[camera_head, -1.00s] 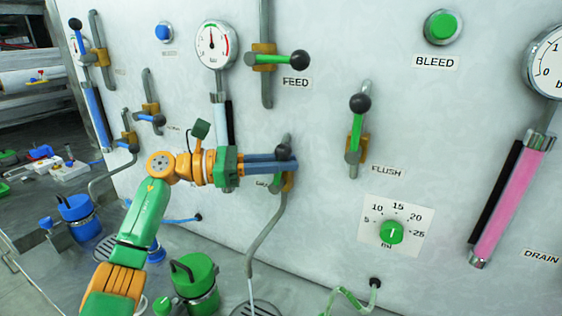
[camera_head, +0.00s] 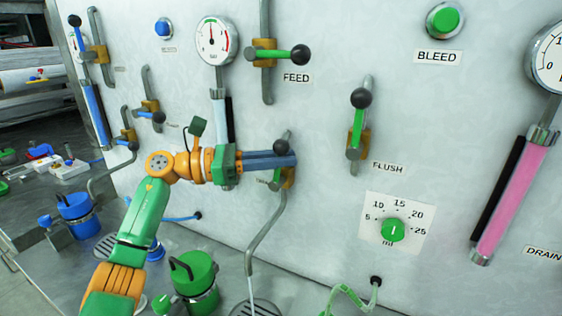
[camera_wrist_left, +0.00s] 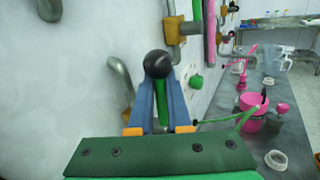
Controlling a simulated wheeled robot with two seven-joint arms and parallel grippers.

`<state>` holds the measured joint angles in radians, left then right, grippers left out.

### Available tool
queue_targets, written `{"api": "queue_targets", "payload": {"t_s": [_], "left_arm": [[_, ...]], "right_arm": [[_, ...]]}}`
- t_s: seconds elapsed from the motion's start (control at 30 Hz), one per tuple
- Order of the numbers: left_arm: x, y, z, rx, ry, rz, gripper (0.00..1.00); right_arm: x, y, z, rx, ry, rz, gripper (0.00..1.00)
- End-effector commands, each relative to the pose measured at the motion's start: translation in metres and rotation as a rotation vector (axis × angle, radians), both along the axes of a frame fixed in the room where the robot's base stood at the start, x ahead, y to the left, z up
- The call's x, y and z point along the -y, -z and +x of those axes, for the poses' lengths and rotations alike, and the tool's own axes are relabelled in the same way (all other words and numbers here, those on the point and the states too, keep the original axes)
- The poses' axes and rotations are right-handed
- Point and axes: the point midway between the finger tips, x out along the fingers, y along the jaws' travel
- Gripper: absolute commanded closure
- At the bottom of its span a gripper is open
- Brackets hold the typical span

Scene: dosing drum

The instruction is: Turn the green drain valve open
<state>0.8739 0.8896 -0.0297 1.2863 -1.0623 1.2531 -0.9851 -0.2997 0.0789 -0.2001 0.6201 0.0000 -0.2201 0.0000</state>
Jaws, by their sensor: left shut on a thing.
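The green drain valve has a black ball knob (camera_head: 281,147) and an orange body (camera_head: 288,178) on a grey pipe in the panel's lower middle. Its lever stands roughly upright, with the knob just above my gripper's fingers. My left gripper (camera_head: 282,160) reaches in from the left and is shut on the lever. In the left wrist view, the blue fingers lie on either side of the green lever (camera_wrist_left: 161,108), below the black knob (camera_wrist_left: 157,64). The fingers hide much of the lever in the head view. My right gripper is not in view.
A pale stream (camera_head: 251,291) falls from the pipe's spout toward a round grate (camera_head: 256,309). A green canister (camera_head: 194,278) stands left of it. The FLUSH valve (camera_head: 358,125) and a dial (camera_head: 392,230) are to the right, the FEED valve (camera_head: 280,54) above.

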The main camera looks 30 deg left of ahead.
Motion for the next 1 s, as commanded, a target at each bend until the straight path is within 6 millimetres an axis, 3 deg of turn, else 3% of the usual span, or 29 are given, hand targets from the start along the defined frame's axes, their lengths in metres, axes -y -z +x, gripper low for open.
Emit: {"api": "queue_targets", "payload": {"t_s": [0.03,0.17,0.5,0.53,0.63,1.0], "left_arm": [[-0.005,0.002,-0.001,0.024,-0.009,-0.056,1.00],[-0.012,0.000,-0.001,0.029,-0.009,-0.161,1.00],[-0.015,-0.009,-0.001,0.030,-0.009,-0.206,1.00],[-0.015,-0.009,-0.001,0.030,-0.009,-0.206,0.81],[-0.015,-0.009,-0.002,0.030,-0.009,-0.206,0.54],[-0.014,-0.005,-0.001,0.021,-0.007,-0.199,0.52]], "right_arm": [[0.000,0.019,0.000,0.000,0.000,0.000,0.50],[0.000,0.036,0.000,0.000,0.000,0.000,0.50],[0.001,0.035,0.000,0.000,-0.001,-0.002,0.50],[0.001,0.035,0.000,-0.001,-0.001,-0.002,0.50],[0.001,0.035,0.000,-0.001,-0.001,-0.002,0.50],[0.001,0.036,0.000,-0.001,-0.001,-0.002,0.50]]}}
